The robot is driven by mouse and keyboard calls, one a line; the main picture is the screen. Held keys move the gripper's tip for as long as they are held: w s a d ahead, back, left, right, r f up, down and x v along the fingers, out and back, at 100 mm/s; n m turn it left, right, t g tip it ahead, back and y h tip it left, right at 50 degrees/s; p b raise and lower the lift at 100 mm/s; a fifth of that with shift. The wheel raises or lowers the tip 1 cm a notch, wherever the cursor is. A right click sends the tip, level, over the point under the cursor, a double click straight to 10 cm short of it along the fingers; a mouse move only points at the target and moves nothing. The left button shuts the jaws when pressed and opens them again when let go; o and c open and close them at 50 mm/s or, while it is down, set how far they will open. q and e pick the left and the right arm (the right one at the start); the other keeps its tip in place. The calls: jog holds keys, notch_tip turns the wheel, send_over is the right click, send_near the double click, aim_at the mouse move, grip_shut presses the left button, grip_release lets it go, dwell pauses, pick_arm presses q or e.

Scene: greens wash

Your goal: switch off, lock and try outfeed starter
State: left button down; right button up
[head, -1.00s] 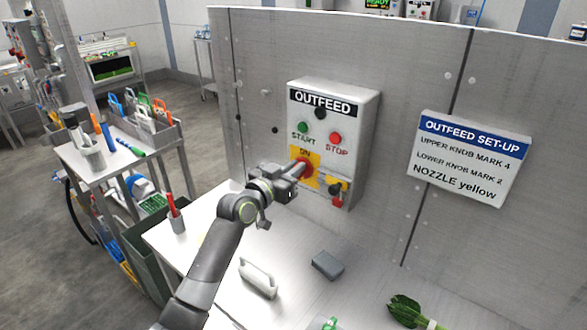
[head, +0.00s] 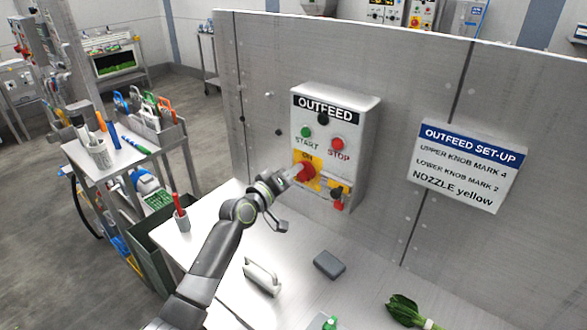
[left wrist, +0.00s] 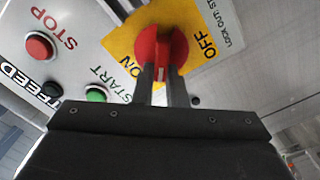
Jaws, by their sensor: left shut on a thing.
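The grey OUTFEED starter box (head: 362,125) is on the steel panel, with a green START button (head: 306,132), a red STOP button (head: 338,144) and a red rotary switch (head: 307,171) on a yellow plate. My left gripper (head: 294,173) is shut on the switch handle. In the left wrist view, the fingers (left wrist: 161,78) stand either side of the red switch (left wrist: 161,50), between the ON and OFF labels; I cannot tell its exact setting. A small red padlock-like piece (head: 338,205) is at the box's lower right. My right gripper is out of view.
An OUTFEED SET-UP sign (head: 468,165) is right of the box. On the worktop lie a white-handled tool (head: 262,277), a grey block (head: 329,264) and leafy greens (head: 405,309).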

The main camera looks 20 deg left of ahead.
pick_arm(q)
jog(key=shift+w+a+f+n+p, duration=0.15)
jog(key=shift+n+p, duration=0.25)
jog(key=shift+n, duration=0.9)
jog(key=shift+s+f+n+p, duration=0.1)
jog(key=shift+f+n+p, duration=0.2)
jog(key=shift+n, duration=1)
jog(key=shift+w+a+f+n+p, duration=0.1)
jog(key=shift+n+p, duration=0.35)
jog(key=shift+n, duration=0.85)
jog(key=shift+f, duration=0.1)
jog(key=c, duration=1.5)
grip_release()
jog(key=b+v, duration=0.1)
jog(key=v, duration=1.6)
jog(key=shift+s, duration=0.25)
jog(key=shift+a, duration=0.1)
